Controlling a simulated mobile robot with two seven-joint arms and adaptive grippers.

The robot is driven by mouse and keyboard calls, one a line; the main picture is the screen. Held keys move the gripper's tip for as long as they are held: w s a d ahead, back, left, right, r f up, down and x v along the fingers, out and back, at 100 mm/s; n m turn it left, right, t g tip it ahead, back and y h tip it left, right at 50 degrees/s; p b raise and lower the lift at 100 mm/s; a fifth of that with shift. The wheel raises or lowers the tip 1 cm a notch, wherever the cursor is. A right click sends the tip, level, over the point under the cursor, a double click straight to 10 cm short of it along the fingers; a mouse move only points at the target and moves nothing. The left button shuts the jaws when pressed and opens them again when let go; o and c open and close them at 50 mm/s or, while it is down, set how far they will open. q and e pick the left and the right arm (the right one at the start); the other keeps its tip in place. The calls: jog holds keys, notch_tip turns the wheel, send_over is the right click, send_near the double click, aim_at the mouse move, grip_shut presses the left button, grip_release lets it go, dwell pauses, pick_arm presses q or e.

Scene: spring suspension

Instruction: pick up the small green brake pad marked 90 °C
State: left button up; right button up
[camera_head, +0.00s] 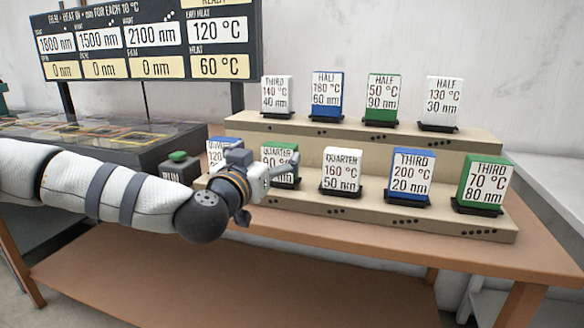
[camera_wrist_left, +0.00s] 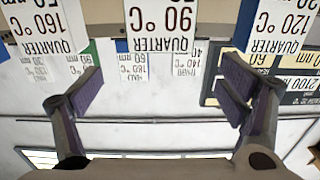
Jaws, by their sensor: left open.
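The green brake pad marked QUARTER 90 °C (camera_head: 279,157) stands upright on the lower step in the head view, partly hidden by my left gripper (camera_head: 270,183). In the left wrist view, which is upside down, the white 90 °C label (camera_wrist_left: 160,28) is at the top middle, between the lines of my two fingers. My left gripper (camera_wrist_left: 162,85) is open, and the gap between its fingers is empty. It is in front of the pad, apart from it in the wrist view. My right gripper is not in view.
A blue 120 °C pad (camera_head: 215,149) stands close left, a white 160 °C pad (camera_head: 342,170) close right. Blue 200 °C (camera_head: 412,175) and green 70 °C (camera_head: 483,181) pads stand farther right. The upper step (camera_head: 330,135) bears several more. A dark board (camera_head: 100,75) stands behind left.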

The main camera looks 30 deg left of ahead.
aim_at(277, 149)
pick_arm(q)
jog(key=x, duration=0.2)
jog(key=b+x, duration=0.1)
jog(key=x, duration=0.2)
jog(key=f+x, duration=0.1)
jog(key=x, duration=0.2)
jog(key=shift+w+f+b, duration=0.1)
jog(key=shift+b, duration=0.25)
jog(key=shift+w, duration=0.1)
jog(key=shift+r, duration=0.25)
jog(key=shift+c, duration=0.8)
jog(key=c, duration=1.3)
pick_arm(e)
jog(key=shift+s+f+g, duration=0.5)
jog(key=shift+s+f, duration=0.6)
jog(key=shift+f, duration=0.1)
